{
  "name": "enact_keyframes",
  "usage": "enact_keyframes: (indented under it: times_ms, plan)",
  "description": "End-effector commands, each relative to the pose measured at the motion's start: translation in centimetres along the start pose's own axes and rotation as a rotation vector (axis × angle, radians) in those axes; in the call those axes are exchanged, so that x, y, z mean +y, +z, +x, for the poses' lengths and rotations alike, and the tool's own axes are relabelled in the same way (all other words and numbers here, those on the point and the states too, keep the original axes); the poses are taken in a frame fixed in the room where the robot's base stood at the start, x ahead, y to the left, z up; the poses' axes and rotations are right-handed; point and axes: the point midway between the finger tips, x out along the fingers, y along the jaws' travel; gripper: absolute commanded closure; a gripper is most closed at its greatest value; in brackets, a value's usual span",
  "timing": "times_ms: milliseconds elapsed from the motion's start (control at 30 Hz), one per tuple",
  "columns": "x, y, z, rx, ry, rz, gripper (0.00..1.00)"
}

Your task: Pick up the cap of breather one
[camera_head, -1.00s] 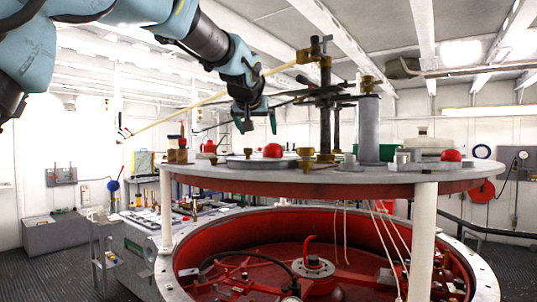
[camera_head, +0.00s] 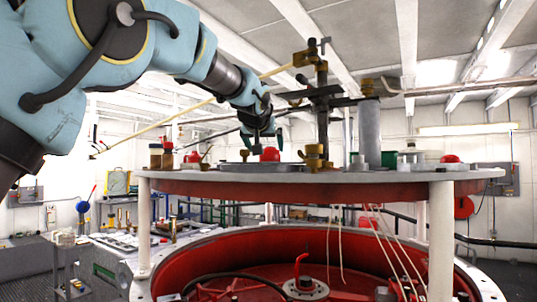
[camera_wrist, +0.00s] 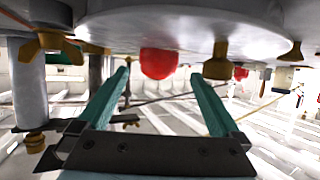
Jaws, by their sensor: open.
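A red domed cap (camera_head: 270,154) sits on the round raised deck (camera_head: 400,177), near its middle left. A second red cap (camera_head: 449,159) sits at the deck's right side. No label shows which is breather one. My gripper (camera_head: 263,147) is open and empty, pointing down just above and beside the nearer cap. In the wrist view, which appears upside down, the red cap (camera_wrist: 158,63) shows between the two teal fingertips (camera_wrist: 160,76), apparently a little beyond them. I cannot tell whether they touch it. Another red thing (camera_wrist: 241,74) shows farther off.
A brass wing fitting (camera_head: 313,155) and a dark post with clamps (camera_head: 322,110) stand close right of the nearer cap. A grey cylinder (camera_head: 369,132) stands further right. Small jars (camera_head: 155,157) stand at the deck's left. A long thin rod (camera_head: 200,105) slants behind my arm.

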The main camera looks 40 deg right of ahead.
Motion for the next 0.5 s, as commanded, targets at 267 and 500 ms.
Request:
enact_keyframes:
  times_ms: [267,500]
  plan:
    - [0.0,-0.2,2.2,-0.001,0.0,0.0,0.0]
    - [0.1,-0.6,4.9,-0.002,0.0,0.001,0.0]
